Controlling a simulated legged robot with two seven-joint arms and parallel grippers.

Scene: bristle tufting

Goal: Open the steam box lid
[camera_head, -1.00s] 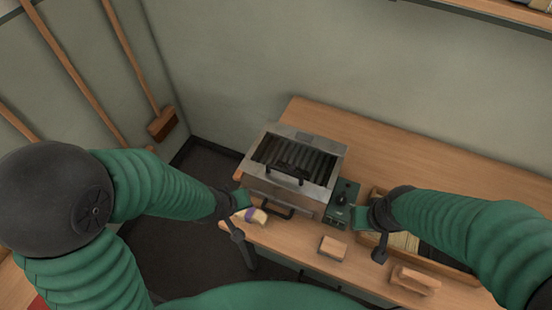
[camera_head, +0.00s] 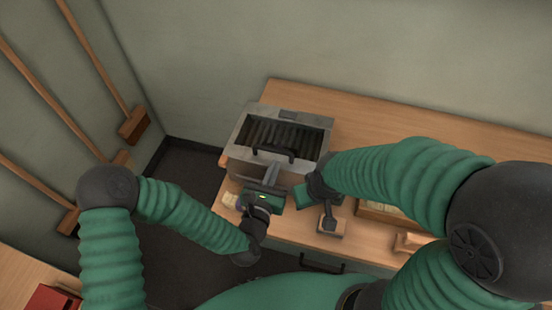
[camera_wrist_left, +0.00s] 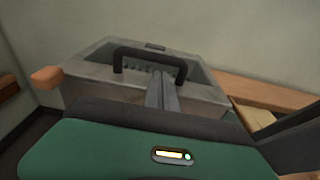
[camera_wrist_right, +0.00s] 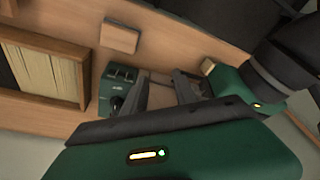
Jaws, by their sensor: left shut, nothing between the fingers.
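The steam box (camera_head: 229,162) is a grey metal box at the back of the bench, with a dark slatted top and a black arched lid handle (camera_head: 274,150). The lid looks closed. The handle also shows in the left wrist view (camera_wrist_left: 150,55). My left gripper (camera_head: 272,172) is shut and empty at the front of the box, its fingers pointing at the handle. In the left wrist view its fingertips (camera_wrist_left: 158,74) appear within the handle's arch; contact cannot be told. My right gripper (camera_wrist_right: 162,78) has its fingers apart, to the right of the box's front, empty.
A green control box (camera_wrist_right: 120,88) with a black knob stands beside the steam box. A wooden block (camera_wrist_right: 120,37) and a tray of bristles (camera_wrist_right: 45,68) lie nearby. The bench behind the tray is clear.

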